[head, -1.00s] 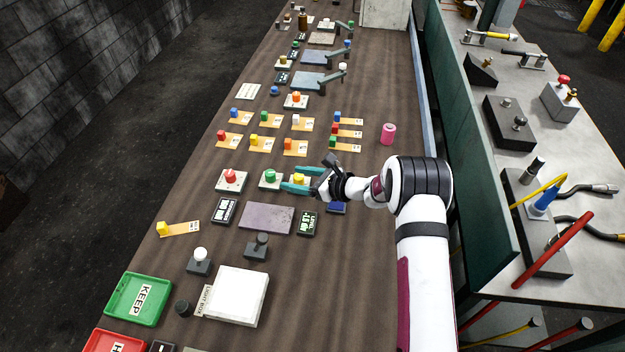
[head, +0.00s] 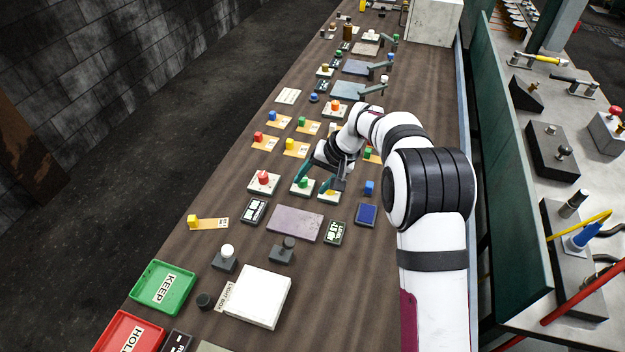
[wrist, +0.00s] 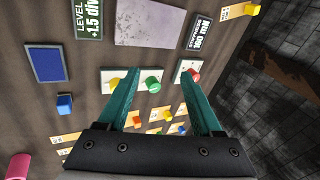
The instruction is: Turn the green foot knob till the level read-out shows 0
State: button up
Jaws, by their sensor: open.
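The green foot knob (head: 303,182) stands upright on a pale base, between a red knob (head: 263,177) and a yellow knob (head: 327,194). My gripper (head: 309,188) is open and pointing down over this row. In the wrist view the green knob (wrist: 153,84) shows between the two teal fingers (wrist: 157,78), with a gap visible on each side. One finger lies by the yellow knob (wrist: 115,83), the other by the red knob (wrist: 193,76). I cannot tell how high the tips are. The level read-out (wrist: 90,19) reads +1.5 div; it also shows in the head view (head: 336,232).
A grey plate (head: 295,223) lies in front of the knobs, with a black labelled panel (head: 254,210) at its left. A blue screen (head: 366,214) and a blue block (head: 369,187) lie to the right. Several coloured blocks on orange cards lie behind.

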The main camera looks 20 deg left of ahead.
aim_at(304, 180)
jog(key=w+a+r+n+t+h, duration=0.25)
jog(key=w+r+n, duration=0.2)
jog(key=n, duration=0.25)
jog(key=x, duration=1.4)
jog(key=shift+s+d+f, duration=0.15)
jog(key=shift+d+f, duration=0.05)
jog(key=shift+f, duration=0.15)
jog(key=shift+c, duration=0.3)
grip_shut()
